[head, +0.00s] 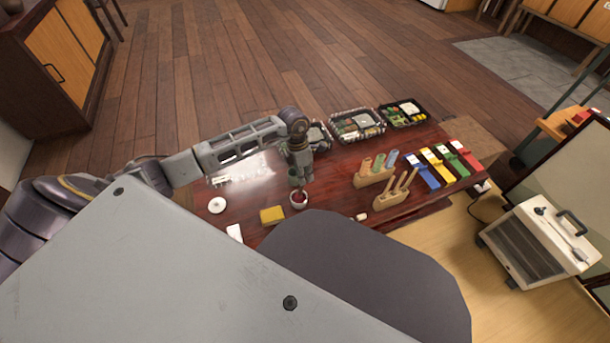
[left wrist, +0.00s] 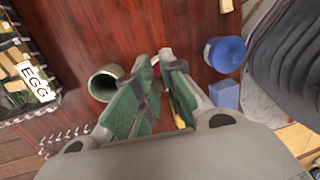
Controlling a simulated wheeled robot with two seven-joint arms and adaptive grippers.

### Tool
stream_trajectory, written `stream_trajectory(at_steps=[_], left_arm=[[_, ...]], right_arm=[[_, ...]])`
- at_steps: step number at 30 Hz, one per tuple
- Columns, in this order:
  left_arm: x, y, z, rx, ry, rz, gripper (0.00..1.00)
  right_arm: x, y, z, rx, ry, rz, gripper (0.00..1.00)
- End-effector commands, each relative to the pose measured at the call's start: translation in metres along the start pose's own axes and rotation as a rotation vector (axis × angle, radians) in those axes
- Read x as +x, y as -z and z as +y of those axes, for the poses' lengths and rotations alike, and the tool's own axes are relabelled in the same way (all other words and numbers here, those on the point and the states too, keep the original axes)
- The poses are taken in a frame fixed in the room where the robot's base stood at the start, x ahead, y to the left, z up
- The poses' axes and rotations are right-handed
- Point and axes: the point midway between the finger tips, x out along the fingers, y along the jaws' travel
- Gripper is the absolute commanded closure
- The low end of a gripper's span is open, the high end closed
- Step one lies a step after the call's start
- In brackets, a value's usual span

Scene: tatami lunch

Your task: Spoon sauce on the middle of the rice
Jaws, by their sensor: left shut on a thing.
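My left gripper (head: 298,182) points down just above a small red bowl (head: 299,200) near the table's middle; its contents are hard to make out. In the left wrist view the fingers (left wrist: 157,75) with green pads are closed on a slim thing that they mostly hide; I cannot tell that it is a spoon. A red and white bit of the bowl shows between the tips. Lunch boxes stand along the far edge: one at the right (head: 402,113), one in the middle (head: 357,125), and one partly behind my arm. The rice is too small to tell. My right gripper is not seen.
A greenish cup (left wrist: 103,83) is close beside the fingers. A yellow block (head: 272,215), a white disc (head: 217,205) and a wooden peg stand (head: 393,198) are around the bowl. A holder with coloured rolls (head: 374,172) and coloured strips (head: 440,165) lie to the right.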

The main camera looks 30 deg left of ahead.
Motion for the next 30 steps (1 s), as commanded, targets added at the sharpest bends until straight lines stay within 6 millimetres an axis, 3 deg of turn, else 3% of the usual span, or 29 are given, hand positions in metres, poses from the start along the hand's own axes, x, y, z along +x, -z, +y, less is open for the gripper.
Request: stream_trajectory(at_steps=[30], left_arm=[[-0.051, -0.005, -0.008, 0.0, -0.001, -0.002, 0.99]], right_arm=[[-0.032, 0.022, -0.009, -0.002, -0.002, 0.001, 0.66]])
